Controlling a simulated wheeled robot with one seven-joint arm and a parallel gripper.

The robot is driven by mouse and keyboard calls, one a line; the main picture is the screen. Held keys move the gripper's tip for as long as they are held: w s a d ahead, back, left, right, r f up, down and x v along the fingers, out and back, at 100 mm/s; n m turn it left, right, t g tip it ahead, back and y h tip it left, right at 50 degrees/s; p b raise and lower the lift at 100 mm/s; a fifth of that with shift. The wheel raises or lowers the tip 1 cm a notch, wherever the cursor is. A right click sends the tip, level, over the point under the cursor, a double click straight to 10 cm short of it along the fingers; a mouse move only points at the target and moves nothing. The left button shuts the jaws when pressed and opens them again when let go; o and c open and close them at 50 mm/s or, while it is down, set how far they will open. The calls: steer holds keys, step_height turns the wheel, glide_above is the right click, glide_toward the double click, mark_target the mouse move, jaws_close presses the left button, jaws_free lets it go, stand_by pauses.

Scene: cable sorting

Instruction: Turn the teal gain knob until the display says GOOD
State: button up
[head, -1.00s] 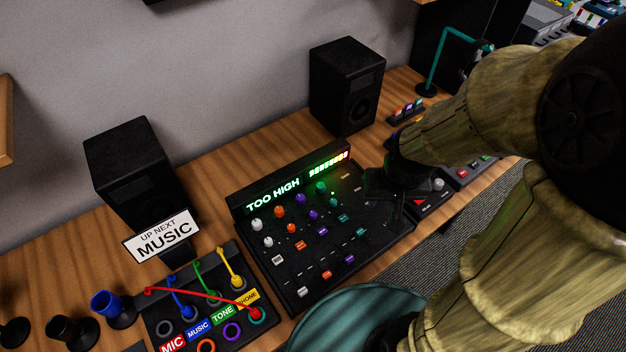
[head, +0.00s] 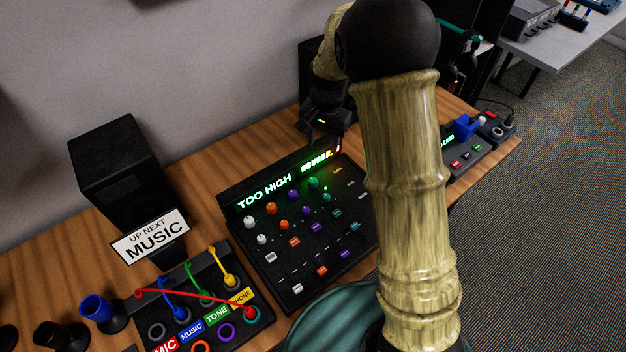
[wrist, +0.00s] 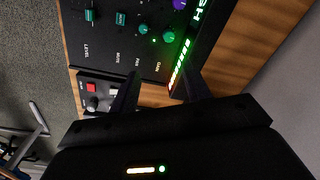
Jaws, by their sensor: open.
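The teal gain knob (head: 313,183) is at the top of the right-hand column on the black mixer (head: 262,280). In the wrist view the gain knob (wrist: 168,37) lies beyond the fingertips, near the GAIN label. The display (head: 265,192) reads TOO HIGH, with a lit bar meter (head: 318,161) beside it that is red at its right end. My gripper (head: 326,143) is open and empty, near the mixer's back right corner. In the wrist view my gripper (wrist: 158,82) has its fingers apart, with the knob not between them.
A speaker (head: 122,175) and a MUSIC sign (head: 150,238) stand left of the mixer. A patch panel with cables (head: 205,300) is at the front left. A small device with a blue part (head: 465,127) is at the right. My arm covers the mixer's right side.

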mark_target(313, 181)
steer(key=shift+w+a+f+m, duration=0.2)
steer(key=shift+w+a+f, duration=0.1)
steer(key=shift+w+a, duration=0.2)
steer(key=shift+w+a+f+m, duration=0.2)
steer(key=shift+w+a+f, duration=0.15)
steer(key=shift+w, duration=0.15)
steer(key=f, duration=0.5)
steer(key=f+p, duration=0.1)
steer(key=f, duration=1.1)
steer(key=shift+w+a+f, duration=0.15)
steer(key=shift+a+f, duration=0.05)
steer(key=shift+a, duration=0.1)
steer(key=c, duration=1)
